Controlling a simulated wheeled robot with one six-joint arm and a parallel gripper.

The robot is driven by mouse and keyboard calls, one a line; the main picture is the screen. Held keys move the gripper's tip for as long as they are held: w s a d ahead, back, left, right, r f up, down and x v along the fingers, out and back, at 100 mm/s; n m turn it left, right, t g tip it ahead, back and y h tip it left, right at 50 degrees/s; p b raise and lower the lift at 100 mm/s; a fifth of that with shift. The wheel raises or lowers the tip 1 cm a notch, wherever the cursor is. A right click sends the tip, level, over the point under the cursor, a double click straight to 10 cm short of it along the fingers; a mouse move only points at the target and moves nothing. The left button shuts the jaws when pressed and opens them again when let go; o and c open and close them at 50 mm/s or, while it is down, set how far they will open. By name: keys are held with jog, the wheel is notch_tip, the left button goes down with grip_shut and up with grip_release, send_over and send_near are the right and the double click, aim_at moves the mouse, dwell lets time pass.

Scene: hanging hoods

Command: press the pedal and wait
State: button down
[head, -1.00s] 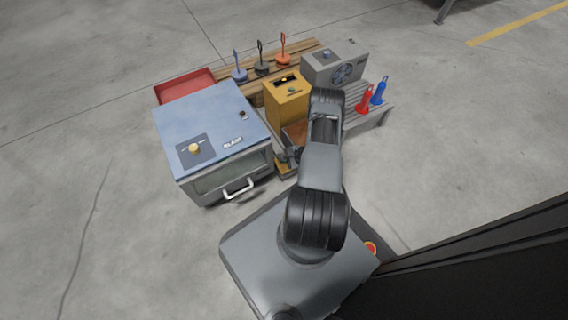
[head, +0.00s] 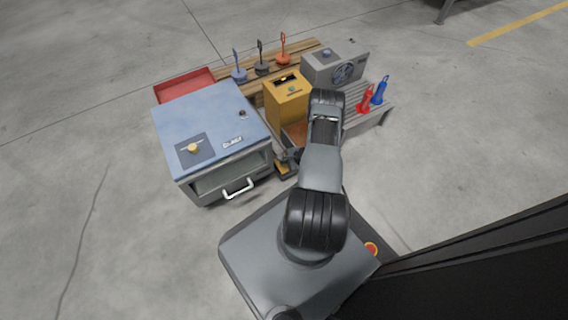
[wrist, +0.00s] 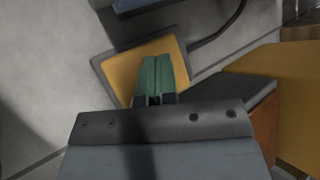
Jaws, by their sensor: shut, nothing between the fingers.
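The pedal is a yellow plate in a dark frame (wrist: 120,75), with a dark cable running off to the upper right in the wrist view. In the head view the pedal (head: 286,172) lies on the floor beside the blue-topped cabinet's right side, partly hidden by my gripper and arm. My gripper (wrist: 153,62) has green fingers, shut and empty. Its tips lie over the yellow plate in the wrist view; I cannot tell whether they touch it. In the head view my gripper (head: 285,155) is low, just above the pedal.
The blue-topped cabinet (head: 205,118) with a front handle (head: 238,188) stands close on the left. A yellow box (head: 286,100), a grey fan box (head: 332,66), and a bench with red and blue tools (head: 366,98) are behind my arm. A red tray (head: 183,82) is back left.

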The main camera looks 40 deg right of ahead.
jog(key=shift+d+f+b, duration=0.1)
jog(key=shift+f+b, duration=0.35)
jog(key=shift+f, duration=0.6)
dwell(1.0)
jog(key=shift+s+r+p, duration=0.1)
jog(key=shift+r+p, duration=0.2)
jog(key=shift+p, duration=0.05)
jog(key=shift+d+r+p, duration=0.3)
jog(key=shift+r+p, duration=0.2)
jog(key=shift+r, duration=0.35)
jog(key=r+p, duration=0.2)
jog(key=r, duration=0.1)
jog(key=r+p, duration=0.2)
jog(key=shift+a, duration=0.3)
dwell(0.5)
